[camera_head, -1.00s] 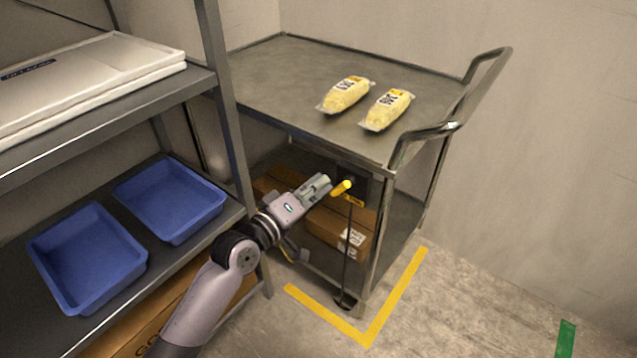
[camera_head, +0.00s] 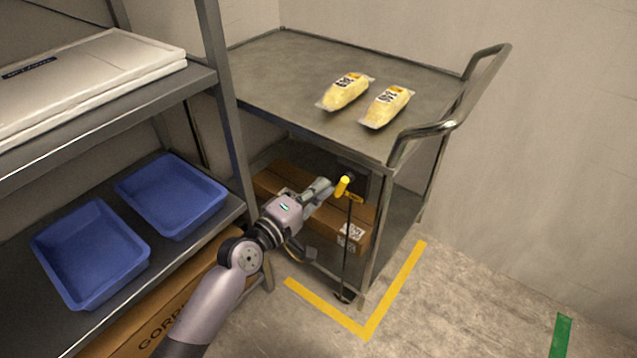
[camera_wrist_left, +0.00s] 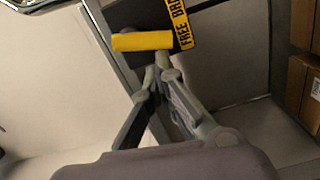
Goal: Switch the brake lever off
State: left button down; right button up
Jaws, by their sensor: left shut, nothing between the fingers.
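The brake lever has a yellow handle (camera_head: 342,187) on the side of the grey metal cart (camera_head: 300,80), with a thin dark rod running down toward a wheel. In the left wrist view the yellow handle (camera_wrist_left: 142,41) lies across the picture just beyond the fingertips, beside a yellow label (camera_wrist_left: 181,22) reading "FREE" and part of another word. My left gripper (camera_head: 326,187) is shut and empty, its tips close to the handle's left side; it also shows in the left wrist view (camera_wrist_left: 163,66). I cannot tell whether the tips touch the handle. My right gripper is not in view.
Two yellow packs (camera_head: 345,92) lie on the cart top. Cardboard boxes (camera_head: 325,222) sit on its lower shelf. A shelf rack with blue trays (camera_head: 90,255) stands left of the cart.

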pick_arm(q)
jog(key=shift+s+d+f+n+p, duration=0.25)
jog(key=shift+d+f+n, duration=0.15)
jog(key=shift+n, duration=1.15)
jog(key=shift+s+d+f+n+p, duration=0.1)
jog(key=shift+s+d+f+n, duration=0.25)
jog(key=shift+n, duration=1.25)
jog(key=shift+s+d+f+n+p, duration=0.2)
jog(key=shift+d+f+n, duration=0.2)
jog(key=shift+n, duration=1.15)
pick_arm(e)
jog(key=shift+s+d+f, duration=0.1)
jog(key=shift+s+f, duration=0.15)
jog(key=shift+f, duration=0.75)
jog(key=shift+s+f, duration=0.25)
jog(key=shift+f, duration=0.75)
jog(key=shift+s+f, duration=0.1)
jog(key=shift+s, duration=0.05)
